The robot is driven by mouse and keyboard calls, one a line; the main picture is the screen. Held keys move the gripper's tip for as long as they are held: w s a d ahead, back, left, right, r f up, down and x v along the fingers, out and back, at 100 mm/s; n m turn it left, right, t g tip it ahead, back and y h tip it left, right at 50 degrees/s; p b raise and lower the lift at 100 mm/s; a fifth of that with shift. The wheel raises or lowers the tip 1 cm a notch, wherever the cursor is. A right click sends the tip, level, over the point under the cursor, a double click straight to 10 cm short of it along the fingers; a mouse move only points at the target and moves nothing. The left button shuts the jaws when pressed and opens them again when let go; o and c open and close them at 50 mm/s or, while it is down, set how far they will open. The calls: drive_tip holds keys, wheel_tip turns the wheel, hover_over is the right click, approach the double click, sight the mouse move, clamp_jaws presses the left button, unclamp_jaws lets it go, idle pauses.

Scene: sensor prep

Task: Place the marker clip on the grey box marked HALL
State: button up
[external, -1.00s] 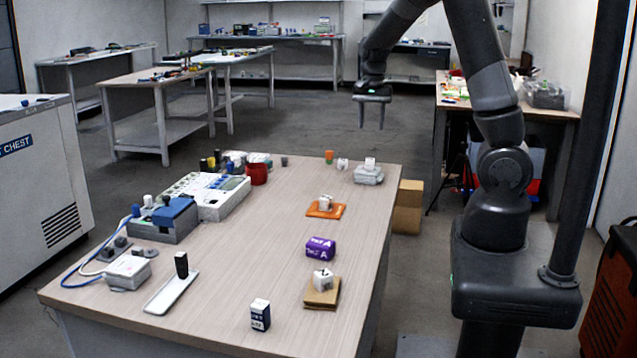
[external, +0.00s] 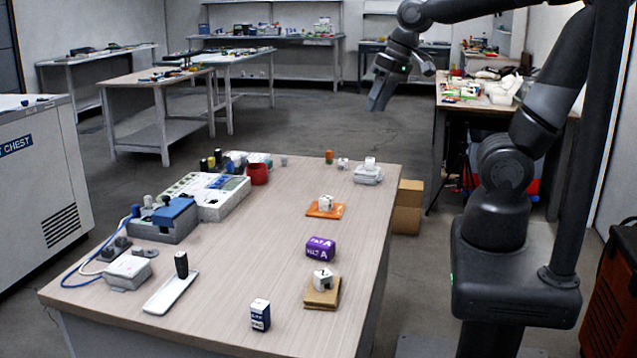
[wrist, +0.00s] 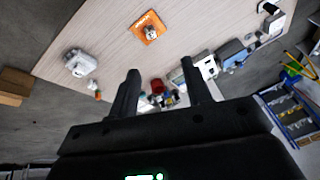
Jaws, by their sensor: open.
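No marking reading HALL is legible, so I cannot tell which grey box bears it. One grey box (external: 368,175) with a white cube (external: 370,162) on top stands at the table's far right corner; it also shows in the wrist view (wrist: 82,66). Another light grey box (external: 127,272) sits at the near left. I cannot surely identify the marker clip; a small black upright piece (external: 181,264) stands on a white tray (external: 170,294). My gripper (external: 377,97) is open and empty, tilted in the air beyond the table's far right corner, apart from everything.
The table (external: 235,270) also holds an orange pad (external: 314,210) and a brown pad (external: 320,299), each with a white cube, a purple block (external: 321,249), a dark blue and white block (external: 260,314), a red cup (external: 258,173) and instruments at left. The table's middle is clear.

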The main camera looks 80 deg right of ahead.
drive_tip(key=s+a+n+t, duration=0.1)
drive_tip(key=s+a+n, duration=0.3)
drive_tip(key=s+a, duration=0.1)
drive_tip(key=shift+a+r+h, duration=0.2)
drive_tip(key=shift+r+h, duration=0.1)
drive_tip(key=shift+r, duration=0.15)
